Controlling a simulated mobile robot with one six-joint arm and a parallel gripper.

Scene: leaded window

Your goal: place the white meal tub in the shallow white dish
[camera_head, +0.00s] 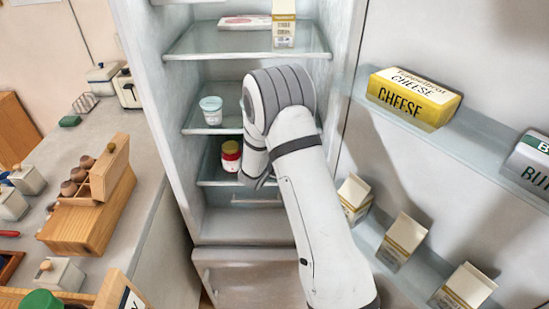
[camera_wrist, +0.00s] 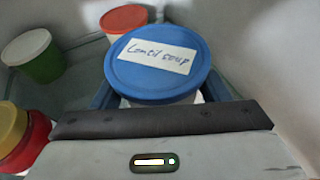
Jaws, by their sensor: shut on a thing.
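In the wrist view my gripper (camera_wrist: 160,97) is shut on a tub with a blue lid (camera_wrist: 155,78). Its label reads "Lentil soup", and the little of its body that shows below the lid is whitish. A blue finger shows on each side of the tub. In the head view my arm hides the gripper and this tub, inside the open fridge at the lower shelf. I cannot make out a shallow white dish in either view.
A red tub with a yellow lid (camera_wrist: 12,130) is close on the left; it also shows in the head view (camera_head: 231,157). A green tub (camera_wrist: 38,62) and a red-lidded tub (camera_wrist: 126,20) stand behind. A pale teal-lidded tub (camera_head: 211,111) sits on the shelf above. Door shelves hold cartons (camera_head: 402,241).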

